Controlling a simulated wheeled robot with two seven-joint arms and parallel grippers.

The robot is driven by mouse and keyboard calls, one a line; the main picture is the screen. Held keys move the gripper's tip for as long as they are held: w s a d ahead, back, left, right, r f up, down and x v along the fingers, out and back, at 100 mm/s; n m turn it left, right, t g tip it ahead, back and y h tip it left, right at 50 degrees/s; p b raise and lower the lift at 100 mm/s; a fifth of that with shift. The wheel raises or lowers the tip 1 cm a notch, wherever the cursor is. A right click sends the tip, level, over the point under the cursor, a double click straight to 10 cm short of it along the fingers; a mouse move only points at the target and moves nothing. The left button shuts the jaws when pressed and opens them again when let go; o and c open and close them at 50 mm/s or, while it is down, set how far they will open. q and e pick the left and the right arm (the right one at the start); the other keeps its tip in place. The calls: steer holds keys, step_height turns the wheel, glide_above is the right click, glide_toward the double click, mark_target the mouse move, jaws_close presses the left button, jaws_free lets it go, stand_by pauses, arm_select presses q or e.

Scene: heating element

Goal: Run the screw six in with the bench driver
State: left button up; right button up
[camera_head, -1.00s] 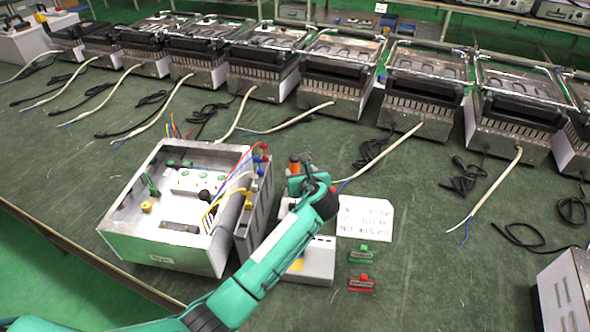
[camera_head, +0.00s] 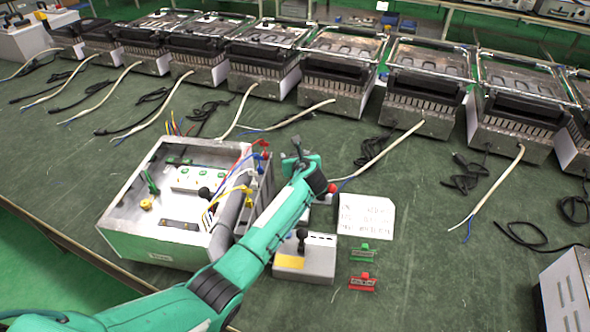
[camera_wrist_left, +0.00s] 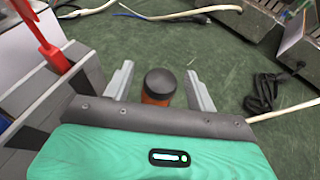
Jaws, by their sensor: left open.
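My left gripper (camera_head: 297,150) is at the right side of the open metal casing (camera_head: 175,248). In the left wrist view this gripper (camera_wrist_left: 160,88) is open. An upright driver handle with a black cap (camera_wrist_left: 160,80) and orange body stands between its fingers, with gaps on both sides. In the head view my arm hides this handle. The casing holds a white panel with green-marked parts (camera_head: 195,180), and coloured wires run over its right wall. I cannot make out which screw is number six. My right gripper is not in view.
A grey box with a black knob (camera_head: 302,240), a white text card (camera_head: 366,216), a green tag (camera_head: 362,253) and a red tag (camera_head: 362,282) lie right of the casing. Several heating units (camera_head: 345,75) with loose cables line the back.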

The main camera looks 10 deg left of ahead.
arm_select(q)
jaws_close()
steer(key=shift+r, duration=0.2)
